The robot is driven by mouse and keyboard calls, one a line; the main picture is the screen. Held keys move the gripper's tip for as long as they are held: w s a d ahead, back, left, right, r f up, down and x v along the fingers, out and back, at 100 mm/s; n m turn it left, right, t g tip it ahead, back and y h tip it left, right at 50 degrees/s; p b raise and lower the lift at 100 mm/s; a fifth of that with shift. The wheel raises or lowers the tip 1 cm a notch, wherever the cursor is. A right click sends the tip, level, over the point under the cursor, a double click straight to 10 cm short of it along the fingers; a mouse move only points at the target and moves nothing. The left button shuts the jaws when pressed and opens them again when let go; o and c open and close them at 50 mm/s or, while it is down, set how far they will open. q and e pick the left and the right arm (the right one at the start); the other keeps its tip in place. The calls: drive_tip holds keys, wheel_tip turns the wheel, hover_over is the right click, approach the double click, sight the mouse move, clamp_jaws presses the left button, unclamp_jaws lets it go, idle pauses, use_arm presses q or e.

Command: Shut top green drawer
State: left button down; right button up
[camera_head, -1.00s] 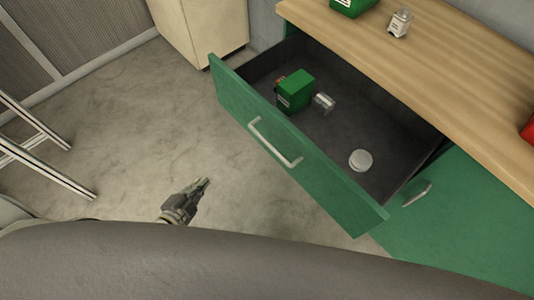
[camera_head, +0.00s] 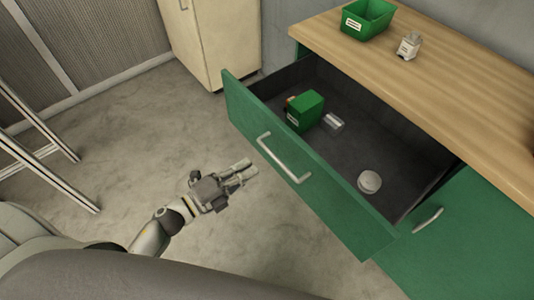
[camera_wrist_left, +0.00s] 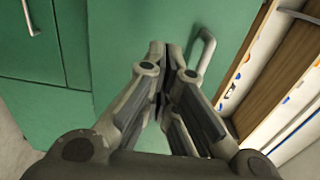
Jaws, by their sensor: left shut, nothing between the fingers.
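The top green drawer (camera_head: 325,200) is pulled open from the cabinet under the wooden worktop. Its silver bar handle (camera_head: 283,158) is on the front panel. My left gripper (camera_head: 250,172) is shut and empty, to the left of the drawer front, with its fingers toward the handle; I cannot tell if it touches. In the left wrist view, my shut fingers (camera_wrist_left: 166,60) point at a green panel (camera_wrist_left: 125,40), and a bar handle (camera_wrist_left: 203,55) shows just right of the fingertips. My right gripper is not in view.
Inside the drawer are a green box (camera_head: 305,110), a small metal cylinder (camera_head: 334,122) and a round pale tin (camera_head: 369,182). A green bin (camera_head: 368,22) and small bottle (camera_head: 409,46) stand on the worktop (camera_head: 450,95). A ladder (camera_head: 40,125) stands at left; floor between is clear.

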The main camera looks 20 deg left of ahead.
sight(275, 151)
use_arm(q)
drive_tip(key=x, duration=0.5)
drive_tip(key=shift+w+d+p, duration=0.25)
drive_tip(key=shift+w+p, duration=0.05)
drive_tip(key=shift+p, duration=0.1)
drive_tip(key=shift+w+d, duration=0.35)
drive_tip(key=shift+w, duration=0.15)
